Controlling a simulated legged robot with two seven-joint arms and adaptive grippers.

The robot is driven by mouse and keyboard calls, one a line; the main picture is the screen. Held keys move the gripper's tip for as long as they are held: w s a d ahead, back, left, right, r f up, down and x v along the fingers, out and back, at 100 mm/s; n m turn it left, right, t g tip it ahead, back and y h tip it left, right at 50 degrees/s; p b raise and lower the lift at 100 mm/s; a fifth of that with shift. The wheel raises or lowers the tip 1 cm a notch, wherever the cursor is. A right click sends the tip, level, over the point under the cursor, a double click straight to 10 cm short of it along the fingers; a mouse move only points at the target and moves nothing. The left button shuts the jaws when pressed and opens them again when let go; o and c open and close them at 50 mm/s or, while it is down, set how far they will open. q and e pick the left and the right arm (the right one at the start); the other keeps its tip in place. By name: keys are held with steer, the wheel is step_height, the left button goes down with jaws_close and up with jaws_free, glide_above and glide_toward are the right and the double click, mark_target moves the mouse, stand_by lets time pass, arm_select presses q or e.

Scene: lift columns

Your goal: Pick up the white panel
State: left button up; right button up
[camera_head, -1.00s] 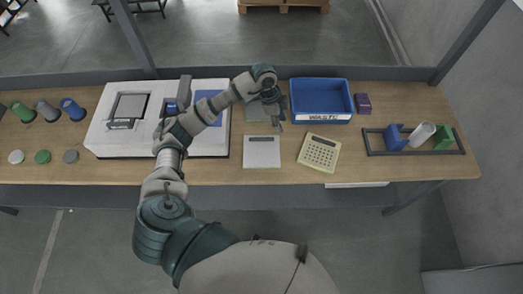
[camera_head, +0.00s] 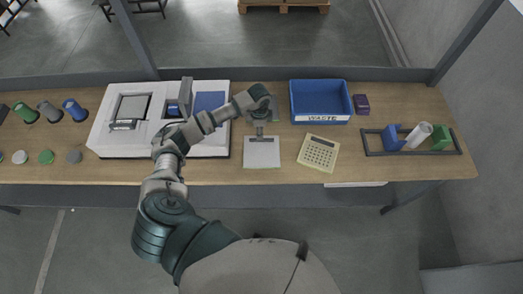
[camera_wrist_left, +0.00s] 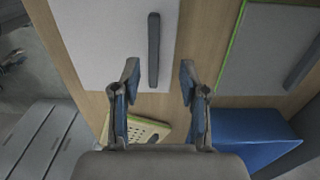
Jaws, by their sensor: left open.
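The white panel (camera_head: 261,155) lies flat on the wooden table, near the middle of the head view. In the left wrist view the white panel (camera_wrist_left: 105,45) fills the upper left, with a dark bar handle (camera_wrist_left: 153,50) on it. My left gripper (camera_head: 261,133) is over the panel's far edge and hides part of it. In the left wrist view, my left gripper (camera_wrist_left: 159,80) is open with nothing held. The handle's near end shows between its fingers, and contact cannot be told. My right gripper is not in view.
A grey panel (camera_wrist_left: 265,50) with a green edge and dark handle lies beside the white one. A blue bin (camera_head: 320,99) marked "WASTE" and a yellow perforated tray (camera_head: 320,153) are to the right. A white machine (camera_head: 110,143) stands left. Bare table (camera_head: 400,170) shows front right.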

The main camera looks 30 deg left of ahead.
mark_target(262, 151)
arm_select(q)
steer(key=f, duration=0.2)
steer(key=s+f+p, duration=0.1)
steer(key=f, duration=0.1)
steer(key=shift+a+f, duration=0.1)
steer(key=shift+f, duration=0.2)
steer(key=shift+c, duration=0.2)
jaws_close()
